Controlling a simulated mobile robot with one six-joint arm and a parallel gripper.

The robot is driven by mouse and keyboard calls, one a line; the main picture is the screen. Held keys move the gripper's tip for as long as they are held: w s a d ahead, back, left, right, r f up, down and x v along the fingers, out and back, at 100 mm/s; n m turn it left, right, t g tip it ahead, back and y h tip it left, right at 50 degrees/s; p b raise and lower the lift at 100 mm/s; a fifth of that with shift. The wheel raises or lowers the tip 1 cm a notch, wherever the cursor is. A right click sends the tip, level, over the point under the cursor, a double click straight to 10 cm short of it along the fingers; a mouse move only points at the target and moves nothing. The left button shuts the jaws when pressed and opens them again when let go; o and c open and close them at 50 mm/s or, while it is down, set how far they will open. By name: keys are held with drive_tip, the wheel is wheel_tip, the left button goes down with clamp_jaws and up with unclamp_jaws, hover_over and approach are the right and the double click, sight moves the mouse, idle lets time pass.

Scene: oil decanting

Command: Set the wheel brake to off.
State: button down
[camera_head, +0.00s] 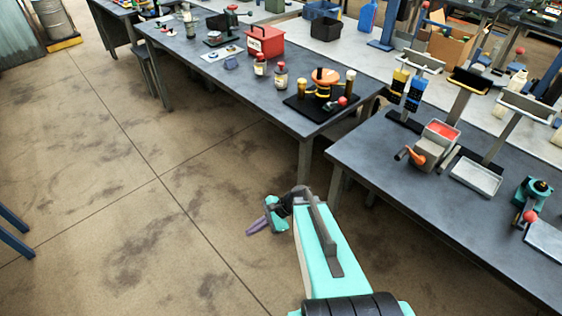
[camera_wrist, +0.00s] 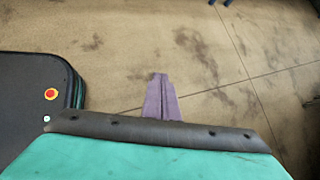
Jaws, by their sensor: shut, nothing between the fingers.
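A device with an orange wheel (camera_head: 326,76) on a black base and a red-knobbed lever (camera_head: 342,101) stands near the corner of the left dark table. It looks like the wheel brake, but I cannot be sure, nor read the lever's setting. My gripper (camera_head: 257,228) has purple fingers and hangs over bare floor, in front of the gap between the tables, well apart from the device. In the wrist view my gripper (camera_wrist: 160,95) is shut and empty, with only floor beyond it.
The left table (camera_head: 285,112) also bears a red box (camera_head: 265,41) and small jars with red lids. The right table (camera_head: 400,165) holds a cranked grey machine (camera_head: 434,143), a white tray (camera_head: 476,176) and a teal red-knobbed device (camera_head: 531,196).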

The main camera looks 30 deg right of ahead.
drive_tip(key=s+a+f+n+g+h+b, duration=0.25)
drive_tip(key=s+a+f+n+g, duration=0.3)
drive_tip(key=s+f+n, duration=0.55)
drive_tip(key=s+d+f+n+g+h, duration=0.1)
drive_tip(key=s+f+n+h, duration=0.1)
drive_tip(key=s, duration=0.5)
drive_tip(key=s+f+n+g+h, duration=0.2)
drive_tip(key=s+f+n+h, duration=0.1)
drive_tip(key=s+n, duration=0.3)
drive_tip(key=shift+s+d+h+b, duration=0.4)
drive_tip(key=shift+h+b, duration=0.05)
drive_tip(key=shift+h, duration=0.2)
